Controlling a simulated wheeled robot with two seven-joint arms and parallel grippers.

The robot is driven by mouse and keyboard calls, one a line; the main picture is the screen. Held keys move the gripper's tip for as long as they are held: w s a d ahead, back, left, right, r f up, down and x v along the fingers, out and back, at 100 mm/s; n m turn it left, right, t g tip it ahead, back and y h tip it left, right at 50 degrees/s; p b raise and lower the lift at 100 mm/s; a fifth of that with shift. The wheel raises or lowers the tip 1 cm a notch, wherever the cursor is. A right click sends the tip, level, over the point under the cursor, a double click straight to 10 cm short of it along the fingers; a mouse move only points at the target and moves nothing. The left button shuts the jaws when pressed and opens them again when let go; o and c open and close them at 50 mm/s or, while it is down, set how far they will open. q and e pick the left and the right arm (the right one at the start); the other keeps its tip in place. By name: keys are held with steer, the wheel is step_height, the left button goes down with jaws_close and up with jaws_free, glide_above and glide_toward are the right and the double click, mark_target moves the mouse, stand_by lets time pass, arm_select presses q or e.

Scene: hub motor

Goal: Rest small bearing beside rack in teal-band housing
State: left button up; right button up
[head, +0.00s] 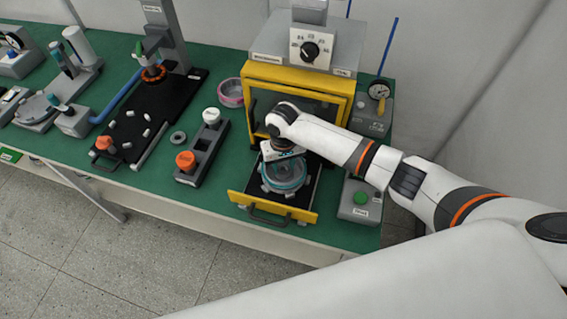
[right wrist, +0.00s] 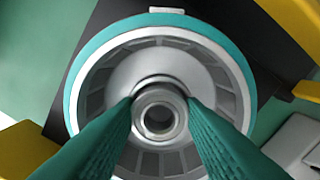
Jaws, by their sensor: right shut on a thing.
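The teal-band housing (head: 285,186) sits on the pulled-out drawer of the yellow oven, and from above it fills most of the right wrist view (right wrist: 240,75). My right gripper (right wrist: 160,103) points down over its centre, with its two green fingers shut on a small metal bearing (right wrist: 159,119). The bearing is at the middle of the housing; how deep it sits is hard to tell. In the head view my wrist hides the bearing and the fingertips. A grey ring (head: 178,137) lies on the mat beside the dark rack (head: 203,154). My left gripper is out of view.
The yellow oven (head: 256,73) stands open behind the drawer (head: 272,208). A pink-banded housing (head: 230,93) is left of it. A black press base (head: 135,122) stands further left.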

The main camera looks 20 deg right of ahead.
steer(key=shift+f+p, duration=0.15)
steer(key=shift+p, duration=0.45)
stand_by(1.0)
steer(key=shift+s, duration=0.1)
steer(key=o, duration=1.2)
steer(key=shift+f, duration=0.1)
steer(key=shift+a, duration=0.1)
steer(key=shift+r, duration=0.2)
step_height(320, 180, up, 12)
steer(key=shift+f+b, duration=0.2)
steer(key=shift+b, duration=0.5)
